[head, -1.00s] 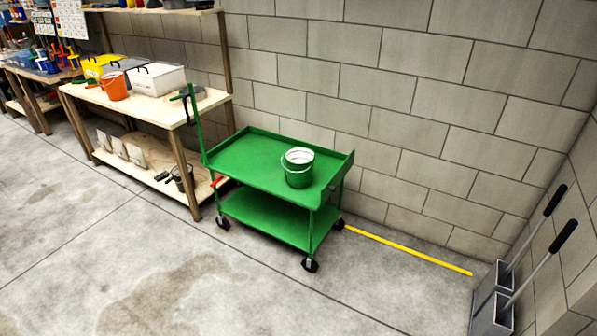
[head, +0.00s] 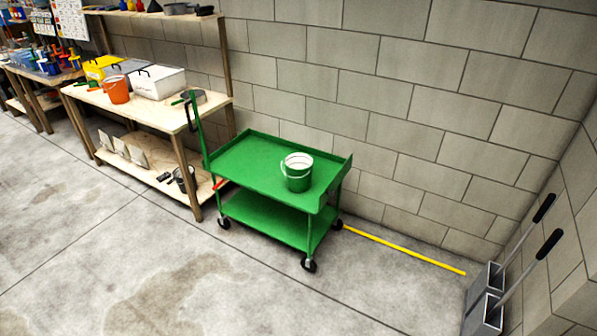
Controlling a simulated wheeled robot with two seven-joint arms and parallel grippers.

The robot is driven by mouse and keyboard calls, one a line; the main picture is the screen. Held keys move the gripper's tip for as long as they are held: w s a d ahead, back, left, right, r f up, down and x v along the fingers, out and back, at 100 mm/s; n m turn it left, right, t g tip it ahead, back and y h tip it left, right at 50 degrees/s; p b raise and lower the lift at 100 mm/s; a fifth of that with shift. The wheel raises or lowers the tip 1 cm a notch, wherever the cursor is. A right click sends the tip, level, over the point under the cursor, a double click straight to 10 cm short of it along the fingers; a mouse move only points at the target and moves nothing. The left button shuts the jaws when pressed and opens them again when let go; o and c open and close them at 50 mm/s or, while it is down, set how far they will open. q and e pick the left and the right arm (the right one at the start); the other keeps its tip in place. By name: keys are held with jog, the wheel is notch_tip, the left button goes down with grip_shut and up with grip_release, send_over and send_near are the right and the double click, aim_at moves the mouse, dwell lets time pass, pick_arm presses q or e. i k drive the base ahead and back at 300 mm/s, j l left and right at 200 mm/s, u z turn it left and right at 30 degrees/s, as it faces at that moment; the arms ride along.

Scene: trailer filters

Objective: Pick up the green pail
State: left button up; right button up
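The green pail (head: 298,180) stands upright on the top shelf of a green cart (head: 247,157), toward the shelf's right end. It has a white rim and inside, and a thin handle hangs down over its side. The cart stands on dark wheels against the block wall. Neither of my grippers is in the head view, and nothing is touching the pail.
A wooden workbench (head: 150,111) stands left of the cart, with an orange bucket (head: 117,90) and a white bin (head: 158,82) on it. Two long-handled dustpans (head: 484,312) stand at the lower right. The concrete floor (head: 130,260) in front is clear. A yellow line (head: 405,250) runs along the wall.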

aim_at(298, 166)
jog(key=i+l+u, duration=0.35)
jog(key=i+l, duration=0.7)
jog(key=l, duration=0.05)
